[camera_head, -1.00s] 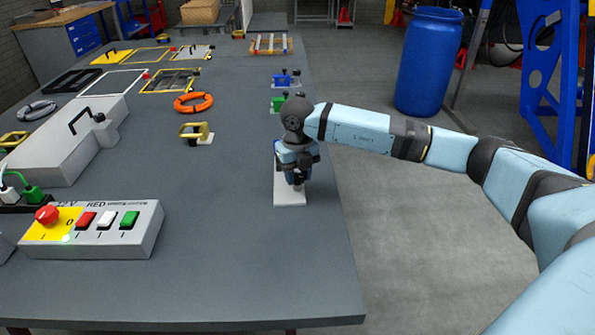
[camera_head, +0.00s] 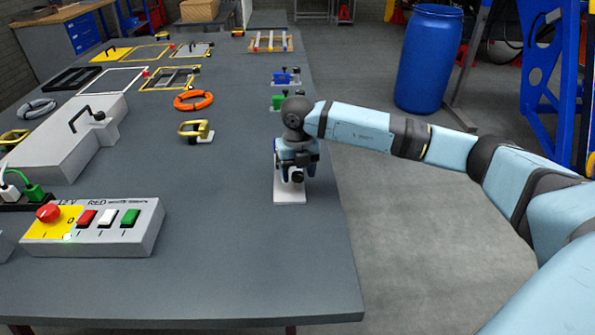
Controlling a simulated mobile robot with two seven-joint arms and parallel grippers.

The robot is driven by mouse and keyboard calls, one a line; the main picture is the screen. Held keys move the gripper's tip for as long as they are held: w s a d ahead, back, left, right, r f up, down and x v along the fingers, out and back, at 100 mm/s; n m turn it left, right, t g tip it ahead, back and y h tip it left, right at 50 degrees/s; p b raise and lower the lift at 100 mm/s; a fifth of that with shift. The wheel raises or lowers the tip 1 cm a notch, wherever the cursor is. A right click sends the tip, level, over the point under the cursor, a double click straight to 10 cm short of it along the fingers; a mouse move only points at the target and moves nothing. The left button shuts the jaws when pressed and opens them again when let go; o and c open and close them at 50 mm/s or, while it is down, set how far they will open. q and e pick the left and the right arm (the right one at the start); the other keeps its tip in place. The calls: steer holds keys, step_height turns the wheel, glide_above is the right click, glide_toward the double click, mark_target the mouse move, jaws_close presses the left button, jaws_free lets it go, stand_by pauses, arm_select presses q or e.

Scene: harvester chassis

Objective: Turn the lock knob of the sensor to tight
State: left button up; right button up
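My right gripper (camera_head: 297,168) points down over a white base plate (camera_head: 290,196) near the right edge of the grey table. A small dark knob (camera_head: 298,178) shows just under the gripper, above the plate. The gripper hides most of what stands on this plate, so I cannot tell the sensor's body or how the knob is set. Whether the fingers touch the knob, and how wide they are apart, is too small to tell. My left gripper is not in the picture.
Blue (camera_head: 286,76) and green (camera_head: 279,101) small units on white plates stand behind my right gripper. A control box (camera_head: 95,240) with coloured buttons is at the front left. An orange ring (camera_head: 193,100) and a yellow-handled part (camera_head: 196,131) lie mid-table. The front middle is clear.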

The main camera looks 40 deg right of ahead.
mark_target(298, 174)
steer(key=shift+r, duration=0.1)
step_height(298, 174, up, 14)
steer(key=shift+f+p, duration=0.2)
steer(key=shift+p, duration=0.15)
stand_by(0.6)
